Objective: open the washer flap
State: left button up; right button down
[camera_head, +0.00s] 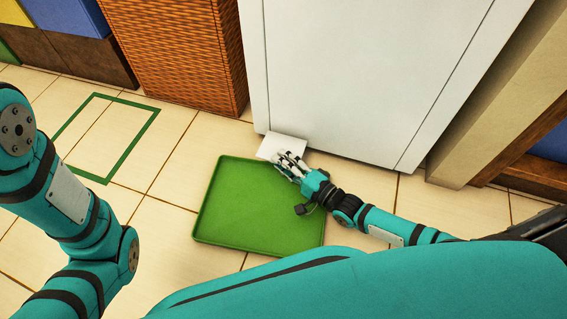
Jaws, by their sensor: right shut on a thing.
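The white washer (345,65) stands at the top centre, its front face towards me. At its lower left corner the small white flap (270,143) sticks out from the front, tilted away from the face. My right gripper (285,160) is at the flap's near edge and is shut on it; the fingers hide part of that edge. My left arm comes in at the left, but its gripper is out of the picture.
A green tray (215,215) lies on the tiled floor under my right gripper. A brown wicker unit (185,55) stands left of the washer, and a beige post (500,110) stands to its right. A green outlined square (150,127) marks open floor at left.

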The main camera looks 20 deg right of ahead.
jog(key=shift+s+f, duration=0.15)
jog(key=shift+f, duration=0.15)
